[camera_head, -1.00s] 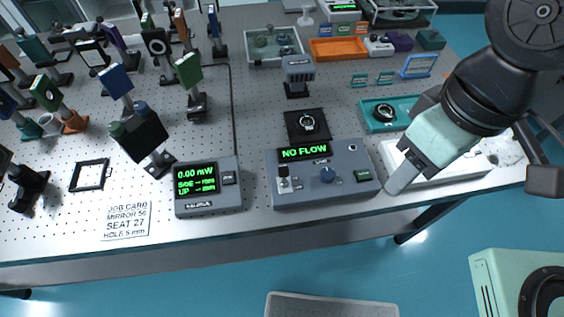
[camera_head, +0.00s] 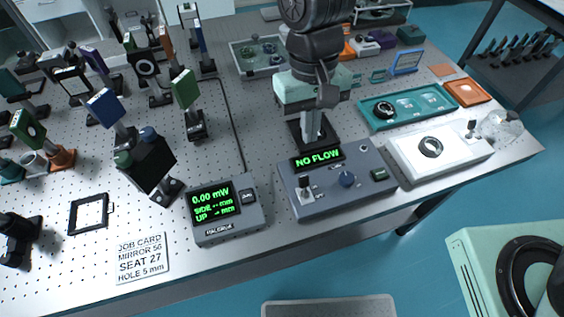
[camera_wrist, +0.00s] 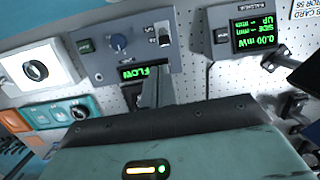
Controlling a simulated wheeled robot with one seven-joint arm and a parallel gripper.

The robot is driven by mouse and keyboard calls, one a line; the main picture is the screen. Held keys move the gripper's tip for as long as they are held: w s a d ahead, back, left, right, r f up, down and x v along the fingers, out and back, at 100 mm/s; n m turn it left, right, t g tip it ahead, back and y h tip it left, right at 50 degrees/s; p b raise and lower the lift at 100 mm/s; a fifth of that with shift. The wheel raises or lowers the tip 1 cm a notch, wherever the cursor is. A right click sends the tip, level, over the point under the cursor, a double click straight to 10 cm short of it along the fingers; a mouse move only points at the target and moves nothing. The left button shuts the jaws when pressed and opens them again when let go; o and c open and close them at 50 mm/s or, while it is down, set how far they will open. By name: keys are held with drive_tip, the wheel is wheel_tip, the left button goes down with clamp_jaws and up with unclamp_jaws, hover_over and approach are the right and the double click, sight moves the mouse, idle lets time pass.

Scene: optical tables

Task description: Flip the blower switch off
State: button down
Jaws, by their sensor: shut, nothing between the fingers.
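A grey-blue control box (camera_head: 330,205) with a green "NO FLOW" display (camera_head: 317,158) stands near the table's front edge. A pale toggle switch (camera_head: 305,196) is on its left side, with a blue knob (camera_head: 347,180) to its right. In the wrist view the box (camera_wrist: 100,65) is upside down, with the switch (camera_wrist: 163,36) at its upper right. My gripper (camera_head: 313,140) is shut and empty, pointing down just behind the display. In the wrist view its fingers (camera_wrist: 155,92) cover part of the display. The gripper is apart from the switch.
A power meter (camera_head: 228,220) reading 0.00 mW stands left of the box. A white unit with a black dial (camera_head: 400,158) stands close on the right. Optics mounts, including a green one (camera_head: 185,90), crowd the left. A teal tray (camera_head: 408,117) lies behind right.

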sight(304, 182)
drive_tip(key=shift+w+a+f, duration=0.7)
drive_tip(key=shift+a+f, duration=0.1)
drive_tip(key=f, duration=0.3)
drive_tip(key=s+f+p, duration=0.1)
drive_tip(key=f, duration=0.2)
drive_tip(key=s+f, duration=0.1)
drive_tip(key=f, duration=0.2)
drive_tip(key=shift+d+f+p, duration=0.3)
drive_tip(key=shift+f+p, duration=0.1)
drive_tip(key=shift+w, duration=0.15)
